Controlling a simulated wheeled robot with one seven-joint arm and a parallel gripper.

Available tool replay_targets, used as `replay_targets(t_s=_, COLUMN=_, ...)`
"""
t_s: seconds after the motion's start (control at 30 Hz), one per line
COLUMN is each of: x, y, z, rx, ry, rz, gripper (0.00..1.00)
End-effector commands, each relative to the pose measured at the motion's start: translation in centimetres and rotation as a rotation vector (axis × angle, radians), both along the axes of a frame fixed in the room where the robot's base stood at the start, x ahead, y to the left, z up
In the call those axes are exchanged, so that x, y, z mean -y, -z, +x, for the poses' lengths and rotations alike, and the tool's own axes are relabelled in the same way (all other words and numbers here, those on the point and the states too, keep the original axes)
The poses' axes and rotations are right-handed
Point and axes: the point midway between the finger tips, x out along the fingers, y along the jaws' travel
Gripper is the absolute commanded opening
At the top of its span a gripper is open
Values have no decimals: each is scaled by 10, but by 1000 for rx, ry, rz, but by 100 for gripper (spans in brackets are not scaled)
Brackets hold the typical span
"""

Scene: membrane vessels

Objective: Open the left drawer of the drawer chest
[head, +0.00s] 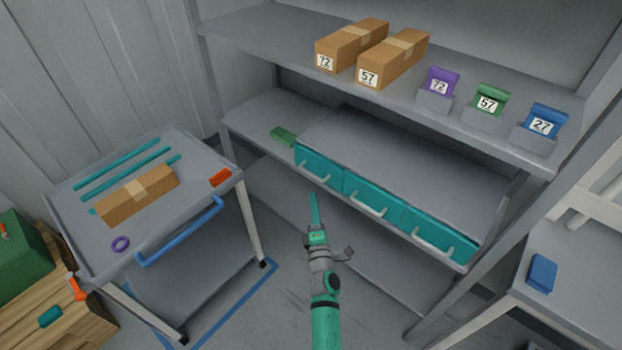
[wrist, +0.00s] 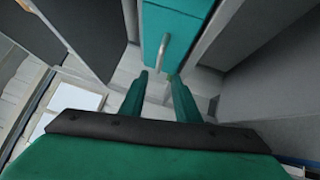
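The drawer chest (head: 420,160) is a grey box on the lower shelf with three teal drawers side by side, all looking shut. The left drawer (head: 320,170) has a pale bar handle (head: 313,178) along its front. My gripper (head: 314,202) is in front of and just below the left drawer, apart from it. In the wrist view, a teal drawer front (wrist: 178,20) with a pale handle (wrist: 164,44) lies ahead of my gripper (wrist: 158,95). Its two fingers are spread with an empty gap. The handle is beyond the fingertips, roughly in line with the gap.
A green block (head: 283,136) sits on the shelf left of the chest. Cardboard boxes (head: 352,45) and numbered bins stand on the shelf above. A grey cart (head: 200,150) with a blue handle is at left. A rack post stands at right. The floor between is clear.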

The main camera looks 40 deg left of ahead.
Motion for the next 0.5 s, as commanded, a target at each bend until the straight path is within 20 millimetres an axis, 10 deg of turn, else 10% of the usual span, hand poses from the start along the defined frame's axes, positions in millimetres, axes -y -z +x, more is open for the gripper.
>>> replay_targets(t_s=0.5, x=-10, y=-2, z=10, rx=0, ry=-2, rz=1, gripper=29)
